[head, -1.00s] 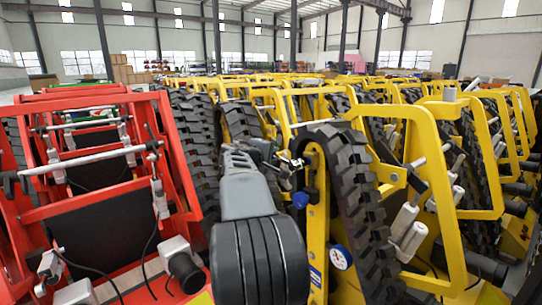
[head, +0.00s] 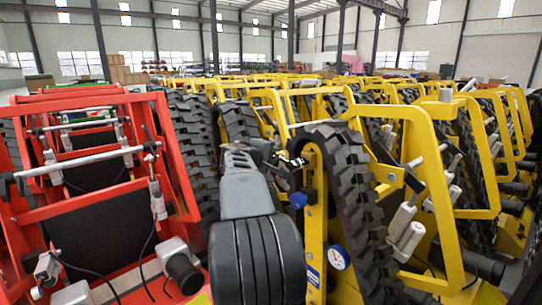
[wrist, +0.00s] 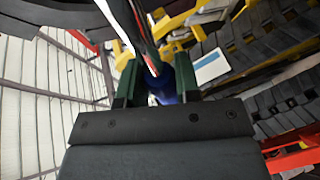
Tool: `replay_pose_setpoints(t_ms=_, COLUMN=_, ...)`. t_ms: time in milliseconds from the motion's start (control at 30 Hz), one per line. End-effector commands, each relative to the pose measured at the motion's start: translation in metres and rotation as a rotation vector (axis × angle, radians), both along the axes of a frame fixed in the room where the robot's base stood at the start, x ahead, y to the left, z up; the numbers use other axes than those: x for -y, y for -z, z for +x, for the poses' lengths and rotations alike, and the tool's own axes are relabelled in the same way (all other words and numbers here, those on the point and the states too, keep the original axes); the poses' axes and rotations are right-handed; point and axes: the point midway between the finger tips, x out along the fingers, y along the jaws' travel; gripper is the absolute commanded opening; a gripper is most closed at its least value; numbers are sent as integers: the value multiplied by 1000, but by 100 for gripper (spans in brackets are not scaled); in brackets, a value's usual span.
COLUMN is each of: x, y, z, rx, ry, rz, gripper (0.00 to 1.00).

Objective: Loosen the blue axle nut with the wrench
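My gripper (head: 283,166) is at the end of my grey arm, close to the left side of the nearest yellow carrier's track. A round blue part (head: 298,200), possibly the axle nut, shows just below it on the yellow frame; a smaller blue piece is between it and the gripper. In the wrist view my two dark green fingers (wrist: 156,85) stand apart with a dark blue thing (wrist: 163,84) in or behind the gap. A thin white, dark and red strip (wrist: 139,35) runs above it. I cannot make out the wrench for certain, nor whether the fingers touch anything.
A black rubber track (head: 345,190) curves over the nearest yellow carrier, right of my gripper. A white-faced gauge (head: 338,257) is low on its frame. A red carrier (head: 110,215) stands at left. More yellow carriers stand close together behind and right, leaving little free room.

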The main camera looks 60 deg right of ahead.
Motion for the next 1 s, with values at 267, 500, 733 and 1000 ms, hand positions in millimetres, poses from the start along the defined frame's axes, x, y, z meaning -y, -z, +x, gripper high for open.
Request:
replay_pose_setpoints(t_ms=267, x=0, y=-1, z=0, rx=1, ry=-1, rz=-2, gripper=5)
replay_pose_setpoints(t_ms=500, x=0, y=-1, z=0, rx=-1, ry=0, rz=-2, gripper=0)
replay_pose_setpoints(t_ms=733, x=0, y=2, z=0, rx=-43, ry=0, rz=13, gripper=0)
replay_pose_setpoints(t_ms=1000, x=0, y=9, z=-1, rx=-95, ry=-1, rz=31, gripper=0)
